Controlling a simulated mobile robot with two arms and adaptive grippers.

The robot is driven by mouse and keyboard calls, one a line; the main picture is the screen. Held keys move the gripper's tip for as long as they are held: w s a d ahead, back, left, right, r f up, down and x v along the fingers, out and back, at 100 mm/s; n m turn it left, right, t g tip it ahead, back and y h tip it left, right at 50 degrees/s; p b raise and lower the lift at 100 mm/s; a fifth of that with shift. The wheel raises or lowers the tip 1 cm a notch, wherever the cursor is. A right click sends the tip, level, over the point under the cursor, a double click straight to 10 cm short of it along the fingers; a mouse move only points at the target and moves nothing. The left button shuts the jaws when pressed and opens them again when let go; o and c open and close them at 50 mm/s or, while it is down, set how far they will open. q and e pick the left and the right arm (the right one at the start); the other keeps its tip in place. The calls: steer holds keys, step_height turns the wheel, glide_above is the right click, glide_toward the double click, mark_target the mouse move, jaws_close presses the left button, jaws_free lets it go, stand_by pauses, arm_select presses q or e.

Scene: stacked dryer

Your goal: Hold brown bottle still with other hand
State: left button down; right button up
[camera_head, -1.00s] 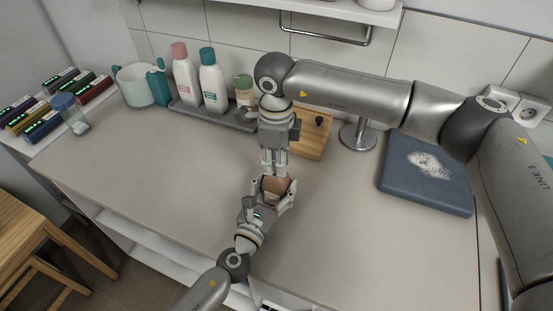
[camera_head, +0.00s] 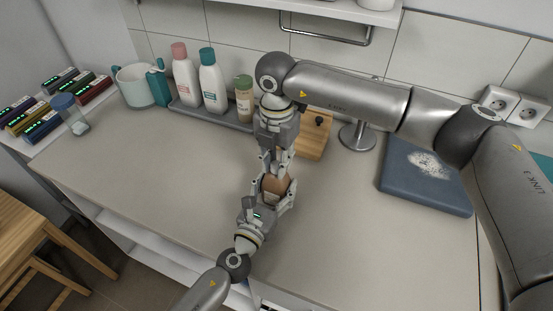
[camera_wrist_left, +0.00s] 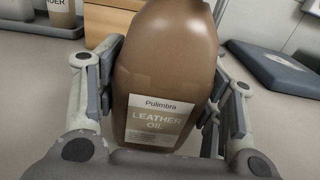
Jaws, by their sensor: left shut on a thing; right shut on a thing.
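The brown bottle (camera_head: 275,187), labelled "Leather Oil", stands upright near the front of the counter. In the left wrist view the bottle (camera_wrist_left: 165,70) fills the middle, with a finger on each side of its body; its top is out of frame. My left gripper (camera_head: 277,192) comes from the front and is shut on the bottle's body. My right gripper (camera_head: 275,172) reaches down from above and is shut at the bottle's top. The fingers hide the top, so I cannot see the cap clearly.
A grey tray (camera_head: 190,110) behind holds a pink-capped bottle (camera_head: 185,75), a teal-capped bottle (camera_head: 212,82) and a green-lidded jar (camera_head: 244,98).

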arm_select(q)
steer(key=shift+s, duration=0.1)
arm_select(e)
steer(key=m, duration=0.7)
steer(key=shift+d, duration=0.1)
arm_select(q)
steer(key=shift+f, duration=0.1)
arm_select(e)
steer(key=m, duration=0.6)
steer(key=shift+m, duration=0.3)
steer(key=o, duration=0.6)
steer(key=shift+s, duration=0.1)
steer(key=shift+r, duration=2.2)
